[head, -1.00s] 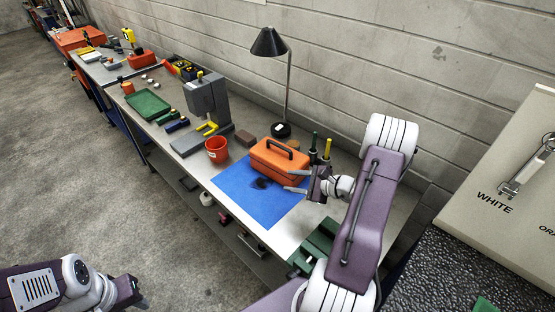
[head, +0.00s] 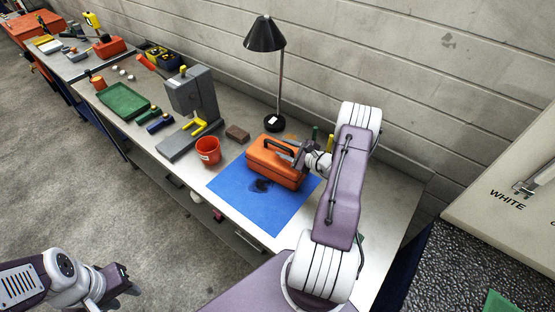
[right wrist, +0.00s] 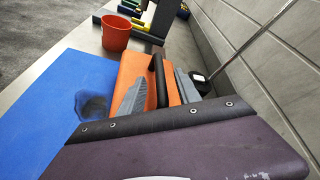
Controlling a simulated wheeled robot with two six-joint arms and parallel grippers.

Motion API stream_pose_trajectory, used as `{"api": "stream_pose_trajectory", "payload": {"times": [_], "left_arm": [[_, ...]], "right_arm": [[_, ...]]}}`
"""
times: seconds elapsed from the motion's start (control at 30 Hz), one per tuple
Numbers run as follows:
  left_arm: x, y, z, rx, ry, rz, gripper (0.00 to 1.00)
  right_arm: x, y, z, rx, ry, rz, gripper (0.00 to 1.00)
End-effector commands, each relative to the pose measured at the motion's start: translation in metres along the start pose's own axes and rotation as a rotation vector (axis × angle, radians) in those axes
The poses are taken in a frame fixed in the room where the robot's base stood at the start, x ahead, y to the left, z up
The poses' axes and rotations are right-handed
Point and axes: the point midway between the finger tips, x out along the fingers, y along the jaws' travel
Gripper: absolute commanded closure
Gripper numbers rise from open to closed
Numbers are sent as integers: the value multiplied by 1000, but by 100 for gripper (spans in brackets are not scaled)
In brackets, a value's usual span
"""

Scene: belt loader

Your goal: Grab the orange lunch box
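The orange lunch box (head: 270,171) stands upright on the blue mat (head: 240,198) on the workbench, its dark handle raised on top. My right gripper (head: 291,151) is at the lunch box's top, at the handle. In the right wrist view the orange lunch box (right wrist: 132,68) lies straight ahead. The right gripper's grey fingers (right wrist: 160,80) are apart, one on each side of the black handle (right wrist: 159,72); I see a gap between fingers and handle. My left gripper (head: 127,293) is low at the left over the floor, fingers apart and empty.
A red-orange bucket (head: 208,151) stands just left of the box, with a brown block (head: 237,133) behind it. A black desk lamp (head: 266,35) rises behind the box. A grey press (head: 194,98) and green tray (head: 123,101) are further left.

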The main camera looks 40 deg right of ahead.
Motion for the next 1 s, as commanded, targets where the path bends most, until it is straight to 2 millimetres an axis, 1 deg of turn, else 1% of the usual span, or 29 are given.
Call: {"api": "stream_pose_trajectory", "payload": {"times": [0.03, 0.1, 0.2, 0.3, 0.47, 0.57, 0.6, 0.63, 1.0], "left_arm": [[-14, 0, -2, 0, 1, 0, 64], [-22, 0, -2, 0, 1, 0, 64], [-23, 0, -2, 0, 1, 0, 64], [-23, 0, -2, 0, 1, 0, 64], [-22, 0, -2, 0, 1, 0, 64], [-22, 0, -2, 0, 1, 0, 64], [-22, 0, -2, 0, 1, 0, 64], [-22, 0, -2, 0, 1, 0, 64], [-22, 0, -2, 0, 1, 0, 64]], "right_arm": [[8, -2, 6, 0, -3, 5, 60], [22, -2, 4, 1, -3, 5, 60], [37, -1, 1, -1, -2, 3, 60], [42, 0, 0, 0, -1, 2, 60], [43, 0, -1, 0, -1, 2, 60], [42, 0, -1, 0, -1, 2, 85], [42, 0, -1, 0, -1, 2, 96], [42, 0, -1, 0, -1, 2, 100], [42, -1, 0, 0, -2, 1, 100]]}}
